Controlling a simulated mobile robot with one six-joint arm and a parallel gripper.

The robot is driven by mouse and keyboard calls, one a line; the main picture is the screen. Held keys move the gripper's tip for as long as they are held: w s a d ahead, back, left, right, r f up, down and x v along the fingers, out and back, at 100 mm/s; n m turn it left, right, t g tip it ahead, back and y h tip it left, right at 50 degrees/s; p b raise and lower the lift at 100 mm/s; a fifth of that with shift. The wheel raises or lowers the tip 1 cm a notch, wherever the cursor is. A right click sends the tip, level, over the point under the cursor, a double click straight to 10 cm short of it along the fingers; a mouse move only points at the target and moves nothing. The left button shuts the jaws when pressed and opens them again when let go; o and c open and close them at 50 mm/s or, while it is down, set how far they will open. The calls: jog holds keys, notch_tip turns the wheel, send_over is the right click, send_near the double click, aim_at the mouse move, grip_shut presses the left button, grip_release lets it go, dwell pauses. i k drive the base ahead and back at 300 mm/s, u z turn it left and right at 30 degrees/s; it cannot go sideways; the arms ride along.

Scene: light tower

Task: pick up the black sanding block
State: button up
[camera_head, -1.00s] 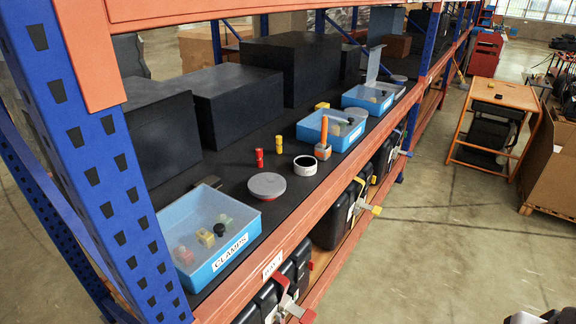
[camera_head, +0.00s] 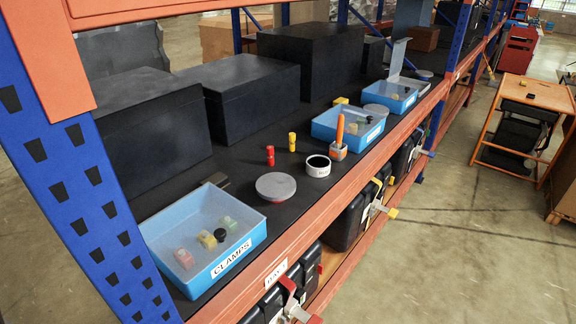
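A small dark block (camera_head: 215,181), which may be the black sanding block, lies on the black shelf surface (camera_head: 165,205) just behind the blue CLAMPS bin (camera_head: 240,262). The bin's back wall partly hides it, and its details are too small to tell. Another small dark item (camera_head: 531,83) lies on top of the orange cart at the right; I cannot tell what it is. My gripper is not in view.
The bin holds several small pieces. A grey disc (camera_head: 276,186), white tape roll (camera_head: 317,166), red cylinder (camera_head: 270,155), yellow cylinder (camera_head: 292,142) and orange-handled tool (camera_head: 338,140) stand beyond it. Large black boxes (camera_head: 250,90) line the back. A blue upright (camera_head: 85,170) stands at left.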

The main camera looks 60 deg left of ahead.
aim_at(218, 179)
jog(key=u, duration=0.1)
jog(key=i, duration=1.05)
jog(key=u, duration=0.9)
jog(key=k, duration=0.1)
jog(key=u, duration=2.3)
jog(key=i, duration=1)
jog(key=u, duration=0.1)
